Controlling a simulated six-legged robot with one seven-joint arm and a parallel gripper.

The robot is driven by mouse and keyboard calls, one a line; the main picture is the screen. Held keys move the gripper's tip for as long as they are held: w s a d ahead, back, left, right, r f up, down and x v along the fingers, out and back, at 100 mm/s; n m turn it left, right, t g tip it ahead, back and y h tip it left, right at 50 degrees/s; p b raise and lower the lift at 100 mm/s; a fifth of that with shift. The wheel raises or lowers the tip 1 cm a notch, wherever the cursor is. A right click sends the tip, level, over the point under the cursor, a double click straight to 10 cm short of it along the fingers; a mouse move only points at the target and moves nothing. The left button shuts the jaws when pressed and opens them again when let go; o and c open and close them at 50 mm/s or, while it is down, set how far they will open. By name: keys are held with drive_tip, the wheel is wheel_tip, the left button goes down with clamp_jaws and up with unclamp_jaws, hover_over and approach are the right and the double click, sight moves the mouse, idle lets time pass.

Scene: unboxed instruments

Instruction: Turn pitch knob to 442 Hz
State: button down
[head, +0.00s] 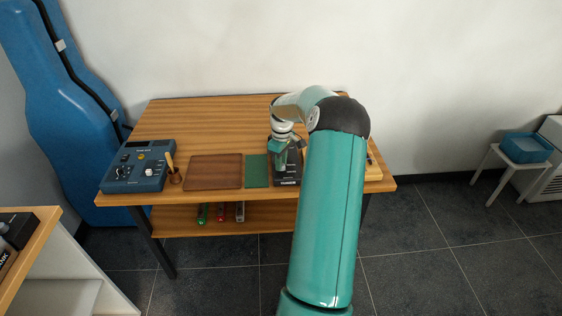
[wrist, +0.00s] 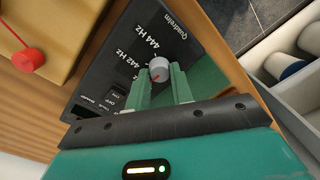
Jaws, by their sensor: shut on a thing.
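The black tuner box (head: 288,181) lies on the wooden table, and its printed face (wrist: 100,73) fills much of the wrist view. It bears 444 Hz and 442 Hz labels and one more, partly legible Hz label. The light grey pitch knob (wrist: 159,67) has a red mark on its lower left side in the wrist view; which label it points to I cannot tell. My gripper (wrist: 161,78) is shut on the knob, with a green finger on each side. In the head view my gripper (head: 279,147) is over the box, and the knob is hidden.
An ON switch (wrist: 117,98) sits near the knob. A wooden piece with a red knob (wrist: 29,60) is close by. A brown tray (head: 215,184), green mat (head: 257,182) and blue control box (head: 142,166) stand left. The table's back is clear.

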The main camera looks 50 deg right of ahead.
sight(283, 164)
drive_tip(key=m, duration=1)
drive_tip(key=shift+s+d, duration=0.1)
idle(0.4)
drive_tip(key=c, duration=1.2)
unclamp_jaws()
drive_tip(key=shift+c, duration=0.2)
drive_tip(key=shift+r, duration=0.15)
wheel_tip(283, 164, up, 14)
drive_tip(key=shift+s+d+f, duration=0.15)
drive_tip(key=shift+f, duration=0.05)
